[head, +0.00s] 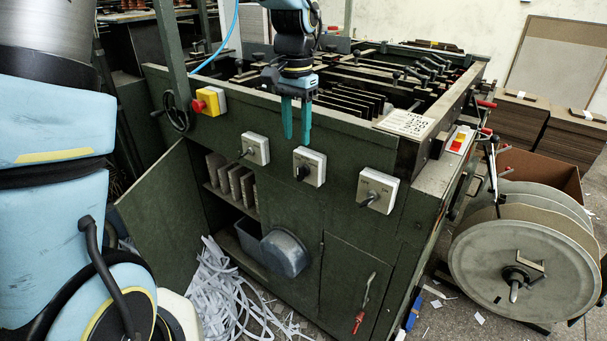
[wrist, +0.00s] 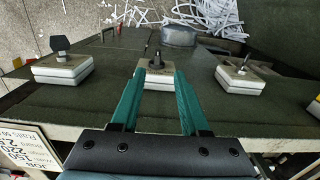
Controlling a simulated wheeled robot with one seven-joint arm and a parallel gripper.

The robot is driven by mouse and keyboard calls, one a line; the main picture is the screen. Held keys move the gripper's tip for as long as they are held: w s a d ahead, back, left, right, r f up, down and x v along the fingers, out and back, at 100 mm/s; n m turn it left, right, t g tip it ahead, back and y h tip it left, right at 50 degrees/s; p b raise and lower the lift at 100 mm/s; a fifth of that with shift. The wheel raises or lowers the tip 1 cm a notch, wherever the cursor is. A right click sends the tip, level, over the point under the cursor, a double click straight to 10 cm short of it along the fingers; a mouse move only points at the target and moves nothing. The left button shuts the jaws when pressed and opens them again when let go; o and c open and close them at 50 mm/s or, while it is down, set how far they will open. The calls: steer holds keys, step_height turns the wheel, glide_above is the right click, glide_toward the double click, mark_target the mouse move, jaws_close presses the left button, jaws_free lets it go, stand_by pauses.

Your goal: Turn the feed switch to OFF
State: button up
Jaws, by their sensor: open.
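Three rotary switches on pale square plates sit in a row on the green front panel: a left one (head: 257,149), a middle one (head: 314,160) and a right one (head: 381,188). Their lettering is too small to read, so I cannot tell which is the feed switch. The middle switch has a dark knob, which also shows in the wrist view (wrist: 155,61). My gripper (head: 296,139) points down, open and empty, just above the middle switch. In the wrist view its teal fingers (wrist: 157,76) stand either side of the middle plate; contact with the knob is not visible.
A red button on a yellow box (head: 210,101) is left of the switches. A number card (head: 406,123) lies on the machine's top edge. A cabinet door (head: 165,215) stands open below left, near paper strips (head: 235,290). A large reel (head: 520,270) stands at right.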

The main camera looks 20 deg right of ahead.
mark_target(300, 166)
steer(key=shift+s+d+f, duration=0.15)
steer(key=shift+d+f, duration=0.15)
steer(key=shift+d, duration=0.1)
step_height(300, 166, down, 10)
steer(key=shift+a+p, duration=0.15)
steer(key=shift+p, duration=0.5)
jaws_close()
